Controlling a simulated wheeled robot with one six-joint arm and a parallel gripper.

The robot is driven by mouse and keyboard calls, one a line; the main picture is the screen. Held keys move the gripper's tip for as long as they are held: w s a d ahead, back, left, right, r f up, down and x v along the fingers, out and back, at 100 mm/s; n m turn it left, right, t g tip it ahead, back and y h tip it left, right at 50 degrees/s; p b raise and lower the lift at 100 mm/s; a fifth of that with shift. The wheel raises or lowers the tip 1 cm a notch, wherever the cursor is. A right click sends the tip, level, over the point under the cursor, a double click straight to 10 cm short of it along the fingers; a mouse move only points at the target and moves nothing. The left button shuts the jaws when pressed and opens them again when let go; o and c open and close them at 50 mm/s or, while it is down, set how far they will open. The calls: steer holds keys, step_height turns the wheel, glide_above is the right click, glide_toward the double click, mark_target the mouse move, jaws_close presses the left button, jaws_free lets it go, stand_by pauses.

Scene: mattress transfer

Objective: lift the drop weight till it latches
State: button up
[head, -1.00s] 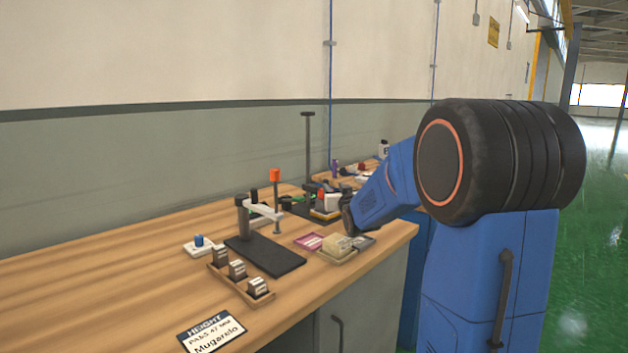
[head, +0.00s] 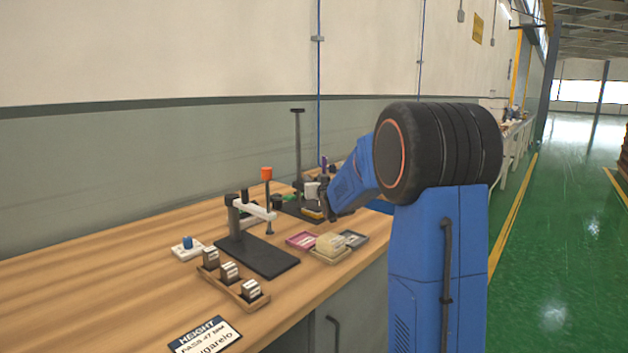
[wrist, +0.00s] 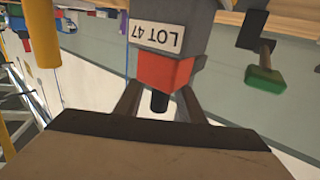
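In the wrist view a grey block (wrist: 172,22) with an upside-down "LOT 47" label, a red-orange part (wrist: 163,76) and a short black stem (wrist: 159,102) stands right at my gripper (wrist: 159,88). The two fingers are apart, one on each side of the stem. Their tips are hidden at the red part, so contact does not show. In the head view my gripper (head: 325,202) is small and dark, beside a pale block (head: 312,190) and near a tall dark column (head: 298,145) on the bench. I cannot tell whether the column carries a weight.
An orange-topped post (head: 266,174) and a grey stand (head: 233,215) are left of my gripper. The bench's left part is clear.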

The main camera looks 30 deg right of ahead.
steer(key=shift+w, duration=0.25)
jaws_close()
step_height(320, 180, up, 21)
steer(key=shift+r, duration=0.2)
stand_by(0.3)
jaws_free()
steer(key=shift+s+r, duration=0.1)
steer(key=shift+r, duration=0.05)
steer(key=shift+f, duration=0.25)
steer(key=v, duration=1.7)
steer(key=shift+s, duration=0.15)
